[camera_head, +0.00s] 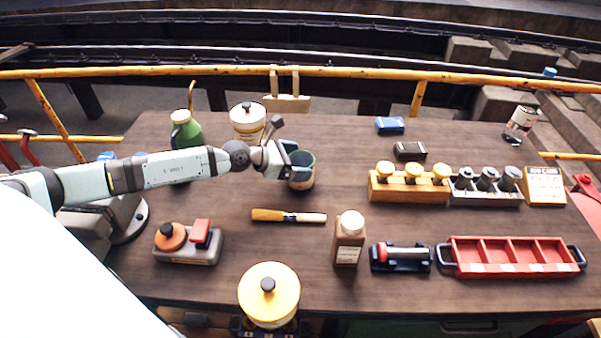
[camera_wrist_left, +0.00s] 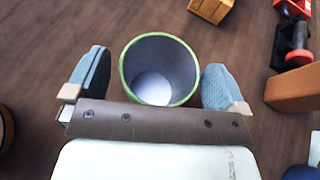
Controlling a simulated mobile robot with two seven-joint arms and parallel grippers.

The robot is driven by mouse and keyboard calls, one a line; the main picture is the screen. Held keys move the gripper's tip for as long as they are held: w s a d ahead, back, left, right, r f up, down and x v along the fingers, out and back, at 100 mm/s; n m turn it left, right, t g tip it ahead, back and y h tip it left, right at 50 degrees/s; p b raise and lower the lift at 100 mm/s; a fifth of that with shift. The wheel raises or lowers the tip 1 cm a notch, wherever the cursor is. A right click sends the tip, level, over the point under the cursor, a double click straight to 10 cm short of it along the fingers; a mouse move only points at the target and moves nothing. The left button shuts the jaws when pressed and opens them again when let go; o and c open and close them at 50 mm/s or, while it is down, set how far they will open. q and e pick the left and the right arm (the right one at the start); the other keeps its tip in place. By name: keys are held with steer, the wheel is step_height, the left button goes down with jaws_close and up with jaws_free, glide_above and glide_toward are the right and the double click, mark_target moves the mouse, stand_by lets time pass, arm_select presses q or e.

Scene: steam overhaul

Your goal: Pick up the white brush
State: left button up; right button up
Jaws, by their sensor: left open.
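No clearly white brush shows in either view. A slim tool (camera_head: 300,217) with an orange handle and a pale end lies flat on the table in the head view; I cannot tell whether it is the brush. My left gripper (camera_head: 289,161) is open at a dark cup (camera_head: 301,178), well behind this tool. In the left wrist view my left gripper (camera_wrist_left: 153,88) has one finger on each side of the green-rimmed cup (camera_wrist_left: 159,42), with narrow gaps. The cup looks empty inside. My right gripper is not in view.
A brown bottle (camera_head: 348,250) with a white cap stands right of the slim tool. A red tray (camera_head: 513,268) lies at the right, and a yellow-lidded pot (camera_head: 269,302) stands in front. A green bottle (camera_head: 184,132) stands behind my left arm.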

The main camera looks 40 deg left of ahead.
arm_select(q)
steer(key=shift+w+d+f, duration=0.2)
steer(key=shift+w+d, duration=0.15)
steer(key=shift+w, duration=0.2)
steer(key=c, duration=1)
steer(key=shift+r, duration=0.1)
steer(key=c, duration=0.4)
